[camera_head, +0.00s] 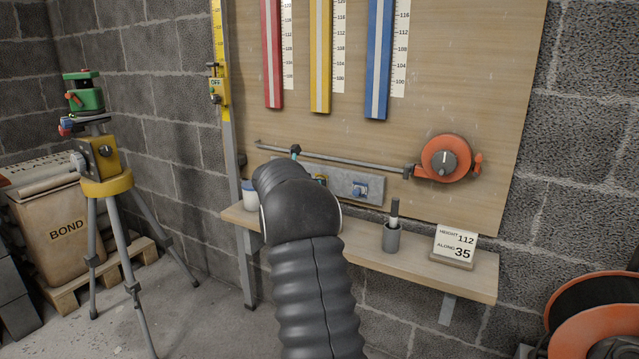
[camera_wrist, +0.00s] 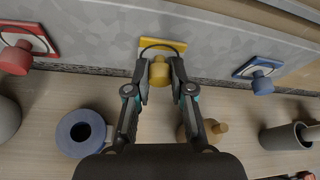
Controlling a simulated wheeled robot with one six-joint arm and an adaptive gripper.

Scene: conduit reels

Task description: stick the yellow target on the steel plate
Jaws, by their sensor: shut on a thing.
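The steel plate (camera_head: 342,186) is a grey strip on the wooden board just above the shelf; it fills the upper part of the wrist view (camera_wrist: 100,45). The yellow target (camera_wrist: 174,45) is a square with a round knob, lying flat against the plate's face between the red target (camera_wrist: 16,58) and the blue target (camera_wrist: 260,72). Whether it touches the plate I cannot tell. My gripper (camera_wrist: 159,73) is shut on the yellow target's knob. In the head view my arm hides most of the gripper and target; the blue target (camera_head: 360,189) shows to the right.
The shelf (camera_head: 465,277) below holds a cup with a pen (camera_head: 392,236), a card (camera_head: 455,243) reading height 112, along 35, and a jar (camera_head: 250,194). An orange reel (camera_head: 447,158) with a long rod sits above the plate. A tripod (camera_head: 107,185) stands left.

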